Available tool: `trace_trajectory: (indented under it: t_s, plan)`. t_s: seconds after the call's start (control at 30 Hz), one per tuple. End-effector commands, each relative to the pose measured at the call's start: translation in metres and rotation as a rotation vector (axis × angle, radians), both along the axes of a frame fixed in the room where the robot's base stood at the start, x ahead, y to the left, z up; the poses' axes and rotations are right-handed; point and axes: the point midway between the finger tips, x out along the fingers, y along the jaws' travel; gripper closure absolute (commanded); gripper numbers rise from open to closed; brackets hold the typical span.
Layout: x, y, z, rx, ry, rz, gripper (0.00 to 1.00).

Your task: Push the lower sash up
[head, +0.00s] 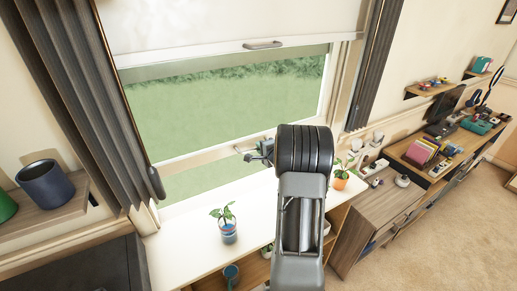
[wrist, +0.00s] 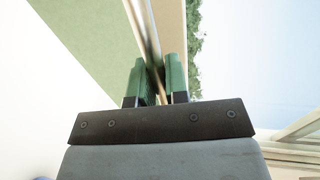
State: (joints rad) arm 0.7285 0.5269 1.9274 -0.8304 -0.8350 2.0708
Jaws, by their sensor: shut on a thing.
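The lower sash (head: 200,159) of the window shows in the head view as a pale rail running across the pane, with a strip of green outside visible between it and the sill. A small metal handle (head: 241,149) sits on this rail. My gripper (head: 259,152) is at the rail's handle and shut on it; my wrist hides the right part of the rail. In the wrist view the green fingers of my gripper (wrist: 163,80) stand on either side of a thin bar, the handle (wrist: 152,45). The exact contact is hard to see.
A white blind (head: 220,22) with its own handle covers the window top. Dark curtains (head: 85,90) hang at both sides. A potted plant (head: 228,227) stands on the white sill top (head: 185,245), and an orange pot (head: 340,182) stands right of my arm. A desk is further right.

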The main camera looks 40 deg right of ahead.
Motion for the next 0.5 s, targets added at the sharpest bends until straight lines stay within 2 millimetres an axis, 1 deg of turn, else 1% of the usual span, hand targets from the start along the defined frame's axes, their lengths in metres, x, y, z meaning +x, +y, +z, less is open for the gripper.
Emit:
trace_trajectory:
  t_s: [0.03,0.27,0.5]
  plan:
    - [-0.0006,-0.0023,0.0003,-0.001,0.0,-0.006,0.83]
    - [0.0002,0.0001,-0.0007,0.0,0.002,-0.001,0.61]
    - [-0.0005,0.0007,-0.001,0.0,0.002,0.0,0.61]
